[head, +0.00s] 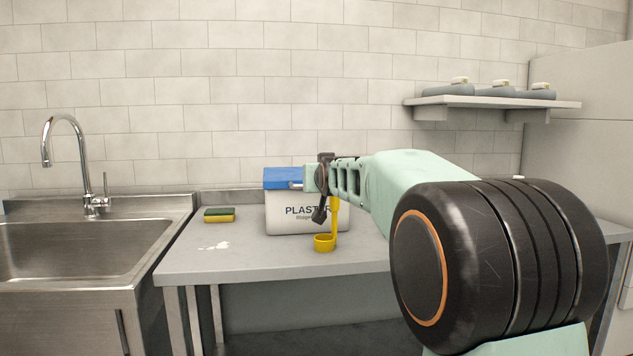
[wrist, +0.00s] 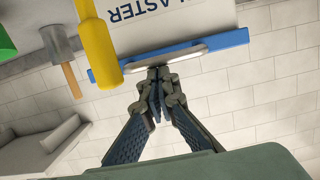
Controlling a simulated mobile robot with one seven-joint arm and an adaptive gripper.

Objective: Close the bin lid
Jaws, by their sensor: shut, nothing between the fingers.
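The white bin (head: 287,218) labelled PLASTER stands on the counter against the back wall. Its blue lid (head: 283,178) lies across the top and looks level; my arm hides its right part. In the wrist view, the bin (wrist: 165,28) appears upside down, with the lid (wrist: 225,44) as a straight blue strip along its top edge. A grey handle (wrist: 185,50) runs along the lid's front. My gripper (wrist: 156,82) is shut and empty, its fingertips close to this handle; whether they touch it I cannot tell.
A yellow scoop (head: 325,242) stands in front of the bin; its handle (wrist: 98,50) is near my fingers. A sponge (head: 219,214) and a white spill (head: 214,246) lie left on the counter (head: 270,266), beside the sink (head: 75,250). A shelf (head: 490,101) hangs at right.

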